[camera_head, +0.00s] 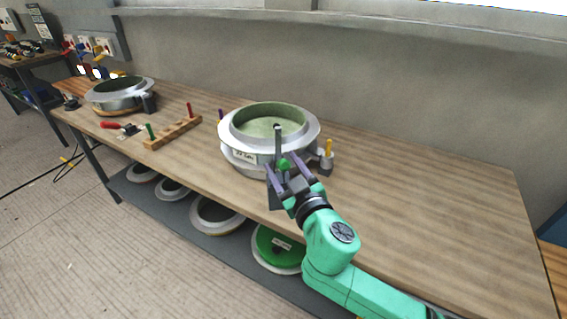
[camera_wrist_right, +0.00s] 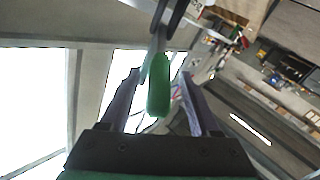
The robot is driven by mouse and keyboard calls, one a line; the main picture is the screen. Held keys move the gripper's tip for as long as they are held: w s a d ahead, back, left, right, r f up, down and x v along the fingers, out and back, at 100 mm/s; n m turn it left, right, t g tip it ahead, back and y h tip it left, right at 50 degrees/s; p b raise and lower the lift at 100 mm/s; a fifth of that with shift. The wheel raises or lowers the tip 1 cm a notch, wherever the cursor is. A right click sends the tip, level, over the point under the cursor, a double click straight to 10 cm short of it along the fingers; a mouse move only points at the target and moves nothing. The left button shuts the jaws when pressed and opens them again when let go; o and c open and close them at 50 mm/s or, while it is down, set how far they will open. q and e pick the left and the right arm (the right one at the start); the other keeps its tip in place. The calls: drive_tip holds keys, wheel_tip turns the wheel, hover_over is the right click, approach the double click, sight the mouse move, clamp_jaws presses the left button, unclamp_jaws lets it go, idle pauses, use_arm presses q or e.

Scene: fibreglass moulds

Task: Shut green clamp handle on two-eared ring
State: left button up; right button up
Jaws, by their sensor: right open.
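The ring mould (camera_head: 232,137), pale grey with a green inside, sits on the workbench and carries a label on its front. The green clamp handle (camera_head: 284,164) stands at its near side, beside an upright grey bar (camera_head: 278,142). My right gripper (camera_head: 284,159) is open with its fingers on either side of the green handle. In the wrist view the green handle (camera_wrist_right: 158,88) hangs between the two open fingers (camera_wrist_right: 160,74), with gaps visible on both sides. The clamp's base is partly hidden by the gripper. My left gripper is out of view.
A yellow-handled clamp (camera_head: 328,148) stands at the mould's right. A second mould (camera_head: 118,101) sits far left, near a wooden rack (camera_head: 172,134) with red and green pegs and a red-handled tool (camera_head: 110,125). Rings lie on the lower shelf (camera_head: 160,207). The bench (camera_head: 430,190) is clear at right.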

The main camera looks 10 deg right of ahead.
drive_tip(key=shift+s, duration=0.1)
clamp_jaws()
idle(1.3)
